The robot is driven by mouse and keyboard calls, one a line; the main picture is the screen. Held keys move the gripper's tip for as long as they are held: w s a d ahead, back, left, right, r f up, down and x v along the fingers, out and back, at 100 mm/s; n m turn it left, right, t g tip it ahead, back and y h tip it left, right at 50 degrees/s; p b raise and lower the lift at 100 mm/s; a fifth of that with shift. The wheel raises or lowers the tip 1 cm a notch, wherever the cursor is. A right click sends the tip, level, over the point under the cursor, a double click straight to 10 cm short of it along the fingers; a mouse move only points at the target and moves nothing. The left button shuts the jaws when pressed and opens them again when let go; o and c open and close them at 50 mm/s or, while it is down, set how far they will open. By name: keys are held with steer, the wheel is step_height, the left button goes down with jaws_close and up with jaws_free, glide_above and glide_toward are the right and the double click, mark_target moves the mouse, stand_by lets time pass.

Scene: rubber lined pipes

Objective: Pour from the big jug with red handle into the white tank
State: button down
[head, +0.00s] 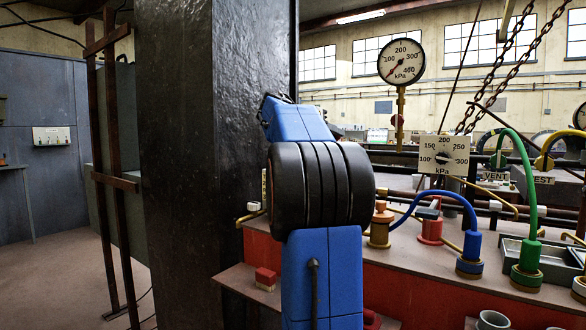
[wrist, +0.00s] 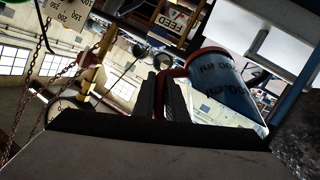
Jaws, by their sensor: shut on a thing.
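The big jug with red handle (wrist: 222,82) shows in the wrist view right of centre, clear-bluish with dark markings and a red rim. It looks strongly tilted in this view, which is itself turned. My gripper (wrist: 162,92) is shut on the jug's red handle, its dark fingers either side of it. My own blue and black arm covers the middle of the head view, and the gripper and jug do not show there. A pale surface (wrist: 268,38) lies behind the jug; I cannot tell whether it is the white tank. No tank shows clearly in the head view.
A black pillar (head: 180,150) stands close on the left of my arm. A red bench (head: 425,297) on the right carries blue and green hoses (head: 530,200), valves and a tray (head: 562,262). A round gauge (head: 401,61) and chains rise behind. Open floor shows far left.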

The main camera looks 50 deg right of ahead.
steer(key=shift+w+a+r+g+h+b, duration=0.15)
steer(key=shift+h+b, duration=0.3)
steer(key=shift+b, duration=0.45)
steer(key=shift+s+a+g+h+b, duration=0.1)
steer(key=shift+g+h+b, duration=0.25)
steer(key=shift+b, duration=0.5)
stand_by(1.1)
steer(key=shift+w+a+r+h+b, duration=0.2)
steer(key=shift+r+h+b, duration=0.35)
steer(key=shift+b, duration=0.3)
stand_by(1.0)
steer(key=shift+s+d+f+m+y, duration=0.2)
steer(key=shift+d+f+m+y, duration=0.1)
steer(key=shift+f+y, duration=0.3)
steer(key=shift+s+d+f+t+y, duration=0.15)
steer(key=shift+t+y, duration=0.1)
steer(key=shift+y, duration=0.45)
steer(key=shift+d+f+t+y, duration=0.1)
steer(key=shift+t+y, duration=0.15)
steer(key=shift+y, duration=0.4)
steer(key=shift+d+r+p, duration=0.1)
steer(key=shift+p, duration=0.2)
